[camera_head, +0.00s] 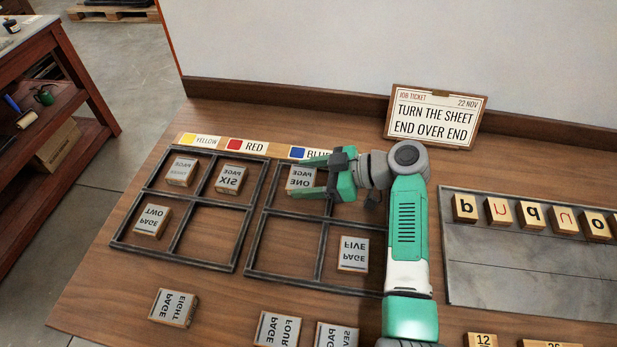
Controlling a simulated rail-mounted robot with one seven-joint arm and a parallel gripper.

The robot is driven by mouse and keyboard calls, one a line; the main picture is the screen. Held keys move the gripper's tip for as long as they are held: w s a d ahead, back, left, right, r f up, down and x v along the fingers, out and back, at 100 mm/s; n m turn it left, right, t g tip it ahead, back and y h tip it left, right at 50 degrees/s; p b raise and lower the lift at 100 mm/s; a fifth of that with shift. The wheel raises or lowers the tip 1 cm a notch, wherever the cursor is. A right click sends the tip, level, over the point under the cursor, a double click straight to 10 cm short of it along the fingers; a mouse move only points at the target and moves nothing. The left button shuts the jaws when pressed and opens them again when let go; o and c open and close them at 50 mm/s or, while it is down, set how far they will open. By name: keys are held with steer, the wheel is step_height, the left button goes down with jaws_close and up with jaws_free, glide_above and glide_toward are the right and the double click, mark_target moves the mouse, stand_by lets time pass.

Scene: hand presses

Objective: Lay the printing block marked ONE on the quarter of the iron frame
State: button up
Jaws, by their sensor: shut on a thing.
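The printing block marked ONE (299,178) is between the green fingers of my gripper (314,177), which is shut on it. Its lettering reads upside down. It shows within the far left quarter of the right iron frame (252,240); I cannot tell whether it rests on the table. My gripper and arm hide much of that frame's far right quarter. Its near left quarter is empty, and the block marked FIVE (353,255) lies in its near right quarter. The left iron frame (190,260) holds SIX (230,178), TWO (152,220) and a far left block (181,171); its near right quarter is empty.
Blocks EIGHT (173,307), FOUR (277,329) and SEVEN (336,337) lie in front of the frames. Behind are a colour strip (265,146) and a job ticket (435,122) reading "TURN THE SHEET END OVER END". A grey slab (530,270) with letter blocks lies right.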

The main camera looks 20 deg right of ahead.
steer(key=shift+s+a+f+b, duration=0.1)
steer(key=shift+s+f+b, duration=0.05)
steer(key=shift+f+b, duration=0.65)
steer(key=o, duration=1)
steer(key=shift+f, duration=0.3)
steer(key=shift+r+p, duration=0.2)
steer(key=shift+p, duration=0.15)
steer(key=shift+r+p, duration=0.75)
steer(key=p+v, duration=0.1)
steer(key=v, duration=0.1)
steer(key=p+v, duration=0.1)
steer(key=v, duration=0.2)
steer(key=shift+d+r, duration=0.2)
steer(key=shift+r, duration=0.3)
steer(key=v, duration=0.3)
steer(key=p+v, duration=0.1)
steer(key=v, duration=0.2)
steer(key=shift+s+d+f, duration=0.1)
steer(key=shift+d+f, duration=0.05)
steer(key=shift+d, duration=0.05)
steer(key=shift+d, duration=0.1)
